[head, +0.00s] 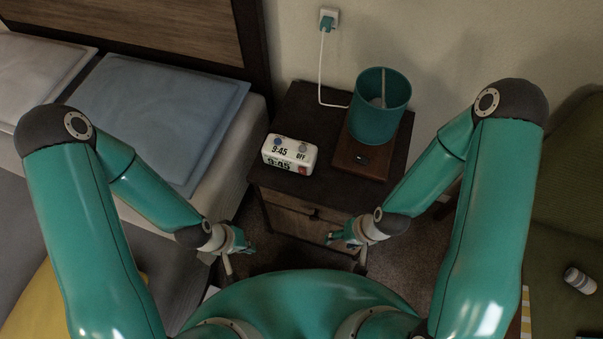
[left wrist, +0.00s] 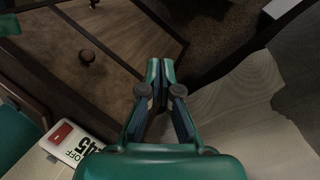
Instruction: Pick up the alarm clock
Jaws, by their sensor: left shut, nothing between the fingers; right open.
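The alarm clock (head: 290,154) is a small white block reading 9:45 and OFF, with a blue and a grey button on top. It stands on the dark nightstand (head: 281,182), near its left front edge. In the left wrist view the clock (left wrist: 80,146) shows at the lower left, partly cut off by my gripper's body. My left gripper (head: 245,245) is shut and empty, in front of the nightstand and apart from the clock. Its closed fingers (left wrist: 160,70) point away from the clock in the wrist view. My right gripper (head: 334,238) is open and empty, right of the left one.
A teal lamp (head: 380,112) on a wooden base (head: 352,158) stands right of the clock. A white cable (head: 321,75) runs from a wall plug (head: 327,20) behind it. The bed with a blue pillow (head: 160,115) is at the left; a green armchair (head: 570,190) is at the right.

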